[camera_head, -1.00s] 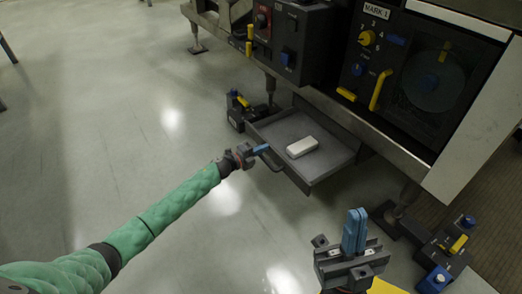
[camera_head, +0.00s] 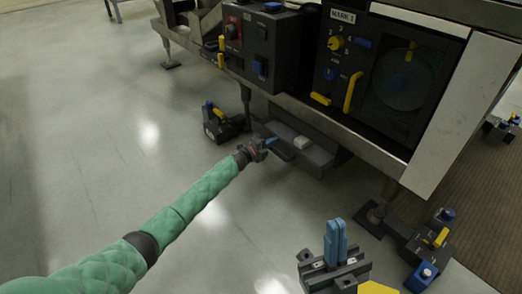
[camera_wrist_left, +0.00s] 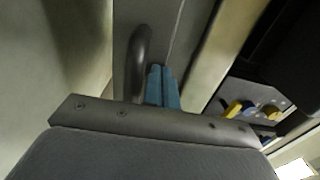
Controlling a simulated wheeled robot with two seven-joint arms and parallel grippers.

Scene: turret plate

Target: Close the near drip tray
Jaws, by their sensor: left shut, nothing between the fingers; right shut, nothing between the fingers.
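The near drip tray (camera_head: 312,157) is a grey drawer under the machine, mostly slid in, with a short part of it showing. A white block (camera_head: 301,142) lies in it near the machine's edge. Its dark handle (camera_head: 284,153) is on the front and also shows in the left wrist view (camera_wrist_left: 139,55). My left gripper (camera_head: 270,142) is shut and empty, its blue fingertips at the tray front beside the handle; contact is hard to tell. My right gripper (camera_head: 335,242) is shut and empty, upright in the foreground, away from the tray.
The machine with its control panel (camera_head: 345,60) overhangs the tray. A dark foot unit with knobs (camera_head: 224,122) stands left of the tray, and another (camera_head: 428,245) stands at right. A machine leg (camera_head: 388,195) is close by. The floor at left is clear.

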